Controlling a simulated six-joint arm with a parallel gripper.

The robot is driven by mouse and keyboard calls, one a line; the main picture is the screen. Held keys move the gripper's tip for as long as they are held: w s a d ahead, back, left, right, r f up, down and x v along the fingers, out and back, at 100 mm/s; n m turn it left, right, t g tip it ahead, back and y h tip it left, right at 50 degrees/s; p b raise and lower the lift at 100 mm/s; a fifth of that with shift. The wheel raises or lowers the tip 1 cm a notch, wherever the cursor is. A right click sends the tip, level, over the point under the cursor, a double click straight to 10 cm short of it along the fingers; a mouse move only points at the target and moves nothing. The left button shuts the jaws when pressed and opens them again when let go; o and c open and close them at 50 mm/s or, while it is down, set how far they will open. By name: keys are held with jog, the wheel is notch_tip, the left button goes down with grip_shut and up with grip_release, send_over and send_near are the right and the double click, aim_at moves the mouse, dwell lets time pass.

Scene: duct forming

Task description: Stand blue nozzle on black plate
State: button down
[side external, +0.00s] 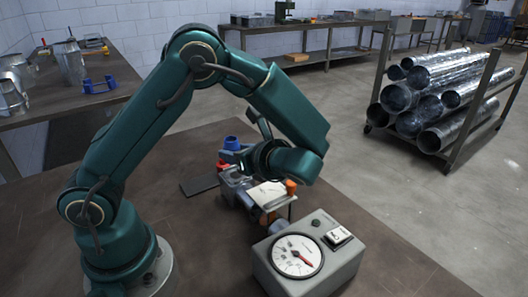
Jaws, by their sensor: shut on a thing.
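The blue nozzle (232,144) is near the middle of the picture, with its narrow round end upward and a wider blue part below. My gripper (246,157) is just right of it, at the end of my bent arm, and is shut on the nozzle. The wrist and clutter hide most of the fingers, so their exact contact does not show. The black plate (198,185) lies flat on the brown table, left of and nearer than the nozzle. Its visible top is bare. The nozzle appears beyond the plate, not on it.
A red part (222,165) and a grey block (234,181) crowd the space below my gripper. A cream-topped piece (268,194) and an orange part (291,187) are to the right. A grey gauge box (338,262) stands in front. The table (215,245) is clear left of it.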

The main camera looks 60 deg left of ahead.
aim_at(240, 179)
jog(key=shift+w+d+f, duration=0.2)
jog(key=shift+f, duration=1.8)
jog(key=shift+f, duration=0.15)
jog(key=shift+c, duration=2.2)
grip_release()
